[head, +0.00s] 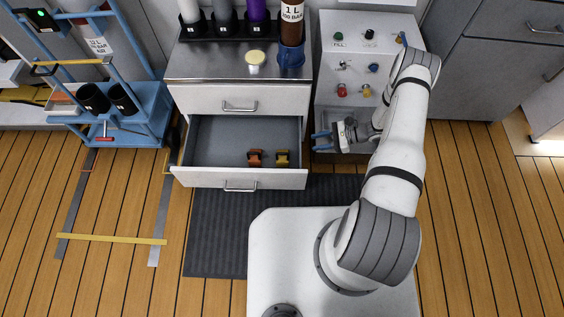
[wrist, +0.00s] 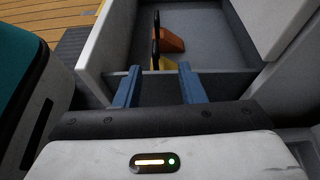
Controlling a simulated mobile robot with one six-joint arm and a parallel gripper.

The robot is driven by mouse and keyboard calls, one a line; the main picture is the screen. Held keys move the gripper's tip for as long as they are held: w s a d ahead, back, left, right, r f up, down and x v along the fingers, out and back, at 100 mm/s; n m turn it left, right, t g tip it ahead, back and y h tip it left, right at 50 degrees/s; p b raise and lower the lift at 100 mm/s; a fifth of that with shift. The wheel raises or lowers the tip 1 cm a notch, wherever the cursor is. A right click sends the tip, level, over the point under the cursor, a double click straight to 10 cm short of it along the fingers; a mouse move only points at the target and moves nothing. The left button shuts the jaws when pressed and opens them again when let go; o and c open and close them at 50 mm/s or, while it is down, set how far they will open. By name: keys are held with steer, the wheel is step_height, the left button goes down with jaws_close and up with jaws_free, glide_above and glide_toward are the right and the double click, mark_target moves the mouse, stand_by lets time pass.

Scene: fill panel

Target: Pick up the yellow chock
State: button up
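The yellow chock (head: 282,158) lies in the open lower drawer (head: 215,150), towards its front right. An orange-brown chock (head: 255,158) lies just left of it. My gripper (head: 322,141) is to the right of the drawer, pointing left, with its blue fingers apart and empty. In the wrist view the gripper (wrist: 157,84) shows both blue fingers spread, with the drawer's side wall ahead. The yellow chock (wrist: 166,63) shows beyond that wall, partly hidden by it, and the orange chock (wrist: 172,43) is behind it.
The upper drawer (head: 238,99) is shut. A control panel (head: 362,70) with knobs stands behind my arm. A blue trolley (head: 140,110) stands at the left. A dark mat (head: 215,230) lies before the drawer, and the drawer's left half is empty.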

mark_target(288, 154)
steer(key=shift+m, duration=0.3)
steer(key=shift+s+d+f+b+x, duration=0.2)
steer(key=shift+f+b+x, duration=0.3)
steer(key=shift+x, duration=1.7)
steer(key=shift+s+d+f+b+x, duration=0.15)
steer(key=shift+b+x, duration=0.5)
steer(key=shift+x, duration=1.55)
steer(key=shift+s+d+f+b+x, duration=0.15)
steer(key=shift+f+b+x, duration=0.35)
steer(key=shift+x, duration=1.65)
steer(key=shift+a+r, duration=0.15)
steer(key=shift+r, duration=0.05)
steer(key=shift+c, duration=0.2)
jaws_close()
